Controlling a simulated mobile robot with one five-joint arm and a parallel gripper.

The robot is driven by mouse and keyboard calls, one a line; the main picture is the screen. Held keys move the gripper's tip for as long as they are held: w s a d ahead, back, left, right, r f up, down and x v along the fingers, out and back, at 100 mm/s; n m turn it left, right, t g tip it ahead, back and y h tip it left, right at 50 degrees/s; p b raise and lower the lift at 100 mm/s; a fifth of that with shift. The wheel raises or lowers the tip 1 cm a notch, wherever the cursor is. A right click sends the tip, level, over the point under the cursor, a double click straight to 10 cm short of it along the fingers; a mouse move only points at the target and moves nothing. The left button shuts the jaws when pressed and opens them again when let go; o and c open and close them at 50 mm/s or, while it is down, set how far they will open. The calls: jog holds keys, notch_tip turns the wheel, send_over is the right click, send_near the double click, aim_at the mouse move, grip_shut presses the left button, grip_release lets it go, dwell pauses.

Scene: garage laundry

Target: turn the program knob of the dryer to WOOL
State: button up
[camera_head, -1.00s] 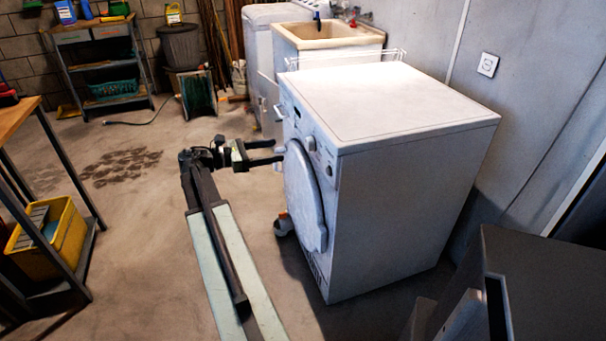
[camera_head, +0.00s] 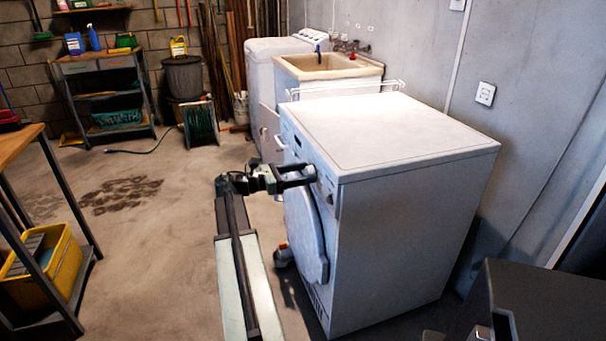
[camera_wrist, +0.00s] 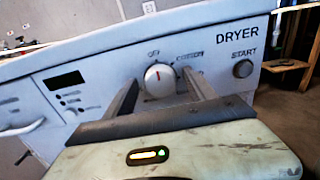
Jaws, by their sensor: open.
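The white dryer (camera_head: 410,190) stands in the middle of the head view, its front facing left. In the wrist view its program knob (camera_wrist: 159,78) is a round white dial with a short, near-upright red mark. A label to its upper right seems to read COTTON; I cannot make out WOOL. My gripper (camera_head: 308,176) is open at the upper front panel. In the wrist view its two fingers lie left and right of the knob (camera_wrist: 160,88). I cannot tell whether they touch it.
The panel has a START button (camera_wrist: 243,68) on the right and a dark display (camera_wrist: 64,80) on the left. A sink (camera_head: 330,66) stands behind the dryer. A workbench with a yellow crate (camera_head: 62,268) below is at left.

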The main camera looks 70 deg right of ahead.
jog(key=shift+c, duration=0.3)
jog(key=c, duration=1.3)
